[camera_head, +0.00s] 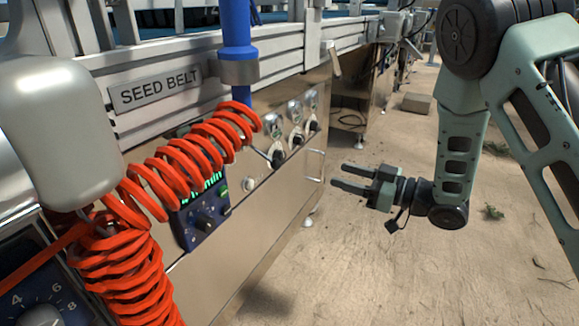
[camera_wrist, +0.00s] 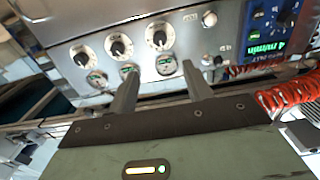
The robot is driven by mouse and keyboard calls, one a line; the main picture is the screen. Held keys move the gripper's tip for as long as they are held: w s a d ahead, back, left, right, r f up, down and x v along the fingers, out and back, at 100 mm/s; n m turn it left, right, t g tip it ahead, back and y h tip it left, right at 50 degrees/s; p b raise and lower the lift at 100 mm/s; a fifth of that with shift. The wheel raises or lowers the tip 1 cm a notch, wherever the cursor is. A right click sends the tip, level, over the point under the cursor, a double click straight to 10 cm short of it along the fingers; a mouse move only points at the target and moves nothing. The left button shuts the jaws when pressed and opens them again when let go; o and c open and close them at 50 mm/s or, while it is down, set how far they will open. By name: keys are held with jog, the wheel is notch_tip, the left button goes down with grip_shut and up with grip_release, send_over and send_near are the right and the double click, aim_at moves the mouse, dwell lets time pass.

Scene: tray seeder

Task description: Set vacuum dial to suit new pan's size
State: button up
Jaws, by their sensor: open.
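My gripper (camera_head: 335,176) is open and empty in the head view, in free air to the right of the steel machine front, its fingers pointing left towards it. In the wrist view the two fingers of my gripper (camera_wrist: 161,76) are apart, with the panel beyond them. A row of black knobs on white round dials shows there: a left dial (camera_wrist: 82,58), a middle dial (camera_wrist: 118,48) and a right dial (camera_wrist: 160,38). Their labels are too small to read, so I cannot tell which is the vacuum dial. No pan is clearly identifiable.
Small green-marked gauges (camera_wrist: 166,64) sit beside the dials. A blue control box (camera_head: 203,215) with a lit display and a coiled red hose (camera_head: 130,275) are left of the dials. A numbered dial (camera_head: 40,314) is at lower left. Sandy ground (camera_head: 350,270) is clear below my gripper.

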aim_at(284, 158)
jog(key=b+x, duration=0.5)
jog(key=x, duration=0.9)
jog(key=shift+a+b, duration=0.1)
jog(key=shift+b, duration=0.2)
jog(key=shift+w+a+r, duration=0.1)
jog(key=shift+w+a, duration=0.25)
jog(key=c, duration=1)
